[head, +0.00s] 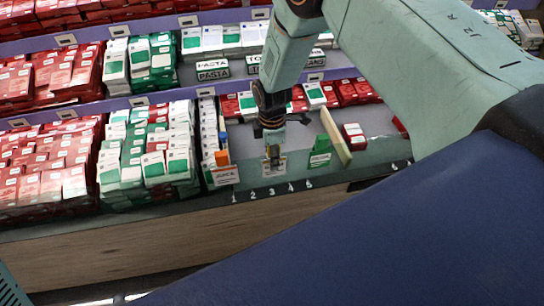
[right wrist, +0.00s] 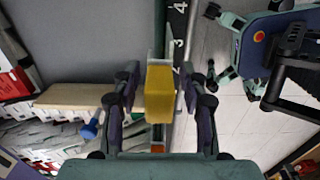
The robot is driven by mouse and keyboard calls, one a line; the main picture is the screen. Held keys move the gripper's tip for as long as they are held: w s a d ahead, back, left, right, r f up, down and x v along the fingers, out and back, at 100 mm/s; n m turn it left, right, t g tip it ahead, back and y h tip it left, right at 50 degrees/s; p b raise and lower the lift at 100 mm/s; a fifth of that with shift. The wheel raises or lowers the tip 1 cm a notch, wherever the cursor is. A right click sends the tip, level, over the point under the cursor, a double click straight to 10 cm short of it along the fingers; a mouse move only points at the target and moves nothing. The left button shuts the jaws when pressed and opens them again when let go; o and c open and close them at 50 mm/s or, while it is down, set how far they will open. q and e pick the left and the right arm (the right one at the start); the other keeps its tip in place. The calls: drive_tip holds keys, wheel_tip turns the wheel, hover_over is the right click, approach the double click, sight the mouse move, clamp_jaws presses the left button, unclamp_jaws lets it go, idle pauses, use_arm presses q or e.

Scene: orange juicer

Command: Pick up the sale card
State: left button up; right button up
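A small card stand with a yellow block on top and a pale card (head: 274,165) stands on the grey shelf in the head view; its print is too small to read, so I cannot confirm it is the sale card. My right gripper (head: 272,134) points down just above it. In the right wrist view the yellow block (right wrist: 160,92) lies between the fingers of my right gripper (right wrist: 160,78), with gaps showing on both sides. The fingers look open and not closed on it. My left gripper is not in view.
An orange-topped card (head: 224,175) stands to the left and a green-topped one (head: 320,155) to the right. A pale wooden divider (head: 336,136) stands close by on the right. Stacked red and green boxes (head: 145,165) fill the left shelves. Numbers mark the shelf's front edge.

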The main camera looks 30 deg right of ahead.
drive_tip(key=shift+d+f, duration=0.1)
drive_tip(key=shift+d, duration=0.25)
drive_tip(key=c, duration=0.4)
drive_tip(key=shift+a, duration=0.25)
clamp_jaws()
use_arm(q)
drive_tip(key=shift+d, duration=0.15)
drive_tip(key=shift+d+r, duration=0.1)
use_arm(e)
drive_tip(key=shift+d, duration=0.15)
use_arm(q)
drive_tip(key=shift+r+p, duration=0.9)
drive_tip(key=shift+p, duration=0.05)
use_arm(e)
wheel_tip(320, 180, up, 18)
